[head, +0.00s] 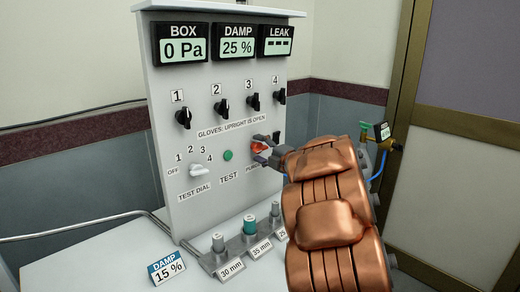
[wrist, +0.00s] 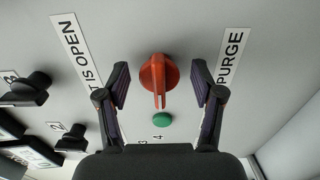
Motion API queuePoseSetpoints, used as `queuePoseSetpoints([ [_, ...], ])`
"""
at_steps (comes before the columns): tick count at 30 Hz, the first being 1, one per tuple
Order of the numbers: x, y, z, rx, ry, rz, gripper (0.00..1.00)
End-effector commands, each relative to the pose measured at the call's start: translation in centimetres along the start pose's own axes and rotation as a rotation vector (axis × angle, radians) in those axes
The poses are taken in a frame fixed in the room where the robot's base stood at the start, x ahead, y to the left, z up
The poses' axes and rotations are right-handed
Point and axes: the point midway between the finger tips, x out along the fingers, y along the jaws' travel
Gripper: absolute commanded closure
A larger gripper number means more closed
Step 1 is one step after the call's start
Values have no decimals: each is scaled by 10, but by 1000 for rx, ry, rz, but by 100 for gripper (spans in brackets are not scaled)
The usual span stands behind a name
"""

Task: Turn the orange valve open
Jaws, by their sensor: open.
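The orange valve (wrist: 156,76) is a round knob with a raised handle on the grey panel, beside the PURGE label (wrist: 230,68). In the wrist view it sits between my open fingers, with a gap on each side and nothing held. In the head view the orange valve (head: 259,146) shows at the panel's lower right, partly covered by my gripper (head: 268,151). My fingers are around the valve there. In the wrist view my gripper (wrist: 163,85) faces the panel. I cannot tell how deep the fingertips reach.
A green TEST button (head: 228,155) and a white test dial (head: 199,169) sit left of the valve. Black glove knobs (head: 221,106) line the panel above. Labelled plugs (head: 249,225) stand on the bench below, near a DAMP 15 % card (head: 166,268).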

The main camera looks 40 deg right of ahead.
Motion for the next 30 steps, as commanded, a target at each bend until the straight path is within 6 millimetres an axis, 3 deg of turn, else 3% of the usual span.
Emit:
queuePoseSetpoints([
  [7, 1, 0, 0, 0, 0, 0, 33],
  [24, 0, 0, 0, 0, -1, 0, 91],
  [30, 0, 0, 0, 10, -1, -1, 93],
])
